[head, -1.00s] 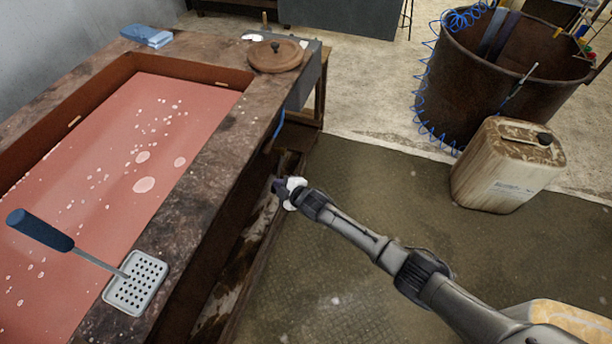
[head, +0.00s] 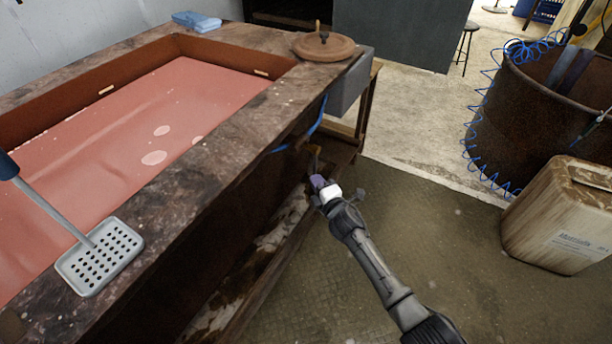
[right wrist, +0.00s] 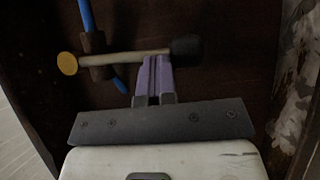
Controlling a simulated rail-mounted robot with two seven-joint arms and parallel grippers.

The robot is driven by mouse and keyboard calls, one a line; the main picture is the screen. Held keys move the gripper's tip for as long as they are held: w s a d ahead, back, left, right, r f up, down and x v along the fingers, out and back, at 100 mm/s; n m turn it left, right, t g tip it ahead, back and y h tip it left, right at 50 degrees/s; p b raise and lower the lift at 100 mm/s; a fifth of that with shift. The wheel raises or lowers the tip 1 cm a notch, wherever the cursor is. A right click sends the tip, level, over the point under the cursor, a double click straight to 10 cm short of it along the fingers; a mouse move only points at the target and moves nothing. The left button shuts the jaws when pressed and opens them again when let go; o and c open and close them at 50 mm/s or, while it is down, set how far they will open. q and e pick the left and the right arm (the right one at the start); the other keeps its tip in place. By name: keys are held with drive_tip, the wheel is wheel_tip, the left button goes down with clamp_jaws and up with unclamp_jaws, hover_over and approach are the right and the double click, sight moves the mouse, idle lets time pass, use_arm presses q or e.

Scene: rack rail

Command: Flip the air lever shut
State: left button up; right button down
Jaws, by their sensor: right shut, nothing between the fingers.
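The air lever shows in the right wrist view as a pale bar (right wrist: 138,58) with a dark knob (right wrist: 187,47) at its right end and a yellow round end (right wrist: 67,63) at its left. It crosses a brown fitting (right wrist: 97,67) on a blue hose (right wrist: 86,16). In the head view a small yellowish part (head: 314,151) shows on the bench's side by the hose. My right gripper (head: 319,183) is shut and empty. Its purple fingers (right wrist: 152,75) reach the bar near the knob; I cannot tell whether they touch it. My left gripper is out of view.
The bench (head: 205,168) holds a basin of pink liquid (head: 130,125), with a perforated skimmer (head: 98,262) and a round wooden lid (head: 323,46) on its rim. A stained canister (head: 560,215) and a rusty drum (head: 550,105) stand right. Floor between is clear.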

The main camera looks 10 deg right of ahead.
drive_tip(key=shift+w, duration=0.15)
idle(0.6)
drive_tip(key=a+p+v, duration=0.2)
drive_tip(key=p+v, duration=0.4)
drive_tip(key=v, duration=0.7)
drive_tip(key=shift+s+a, duration=0.2)
drive_tip(key=shift+s, duration=0.15)
drive_tip(key=shift+r, duration=0.1)
